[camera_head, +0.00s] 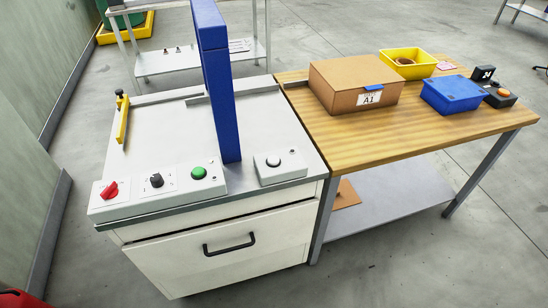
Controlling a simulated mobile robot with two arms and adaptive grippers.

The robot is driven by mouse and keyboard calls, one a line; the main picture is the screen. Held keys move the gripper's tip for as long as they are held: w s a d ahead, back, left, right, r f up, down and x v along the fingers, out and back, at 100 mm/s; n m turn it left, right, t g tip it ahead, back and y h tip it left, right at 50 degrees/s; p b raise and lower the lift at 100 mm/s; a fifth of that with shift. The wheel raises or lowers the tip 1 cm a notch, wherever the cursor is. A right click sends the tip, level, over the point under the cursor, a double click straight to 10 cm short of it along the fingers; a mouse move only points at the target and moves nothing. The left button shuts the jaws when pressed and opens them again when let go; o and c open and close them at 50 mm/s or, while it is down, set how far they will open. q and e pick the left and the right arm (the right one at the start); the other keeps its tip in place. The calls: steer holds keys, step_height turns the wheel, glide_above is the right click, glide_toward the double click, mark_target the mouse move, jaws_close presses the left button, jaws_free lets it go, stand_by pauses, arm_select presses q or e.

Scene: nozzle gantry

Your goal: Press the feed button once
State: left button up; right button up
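A white control panel (130,203) sits along the front edge of a white cabinet. It carries a red rotary knob (110,190), a black rotary knob (156,181) and a round green button (198,173). To its right, a separate small white box (267,168) has one round button with a pale grey cap (273,160). Any labels are too small to read, so I cannot tell which is the feed button. Neither of my grippers is in view.
A tall blue post (222,105) rises behind the green button. A yellow piece (122,120) stands at the cabinet's left. The wooden table (420,130) bears a cardboard box (335,92), a yellow bin (432,66) and a blue bin (435,100).

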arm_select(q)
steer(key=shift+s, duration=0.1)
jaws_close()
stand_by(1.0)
